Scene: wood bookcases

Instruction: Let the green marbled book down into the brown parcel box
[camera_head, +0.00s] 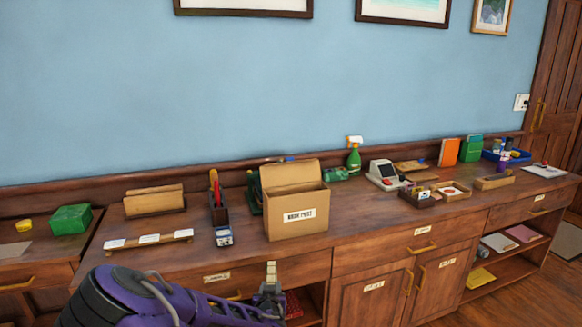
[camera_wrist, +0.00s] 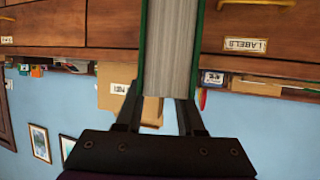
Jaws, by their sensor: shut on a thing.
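The brown parcel box (camera_head: 298,222) stands on the wooden counter with a white label on its front and a flap raised at the back. It also shows upside down in the wrist view (camera_wrist: 112,100), partly hidden behind the book. The green marbled book (camera_wrist: 170,50) is between the fingers of my gripper (camera_wrist: 158,112), its pale page edges facing the camera and green covers at both sides. In the head view my gripper (camera_head: 270,298) is low in front of the counter's drawers, below and apart from the box.
A pen holder (camera_head: 218,208) and a stapler-like item (camera_head: 223,236) stand left of the box. A spray bottle (camera_head: 354,158) and a card machine (camera_head: 384,174) stand to its right. The counter's front edge lies between my gripper and the box. Bare counter (camera_head: 350,220) shows right of the box.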

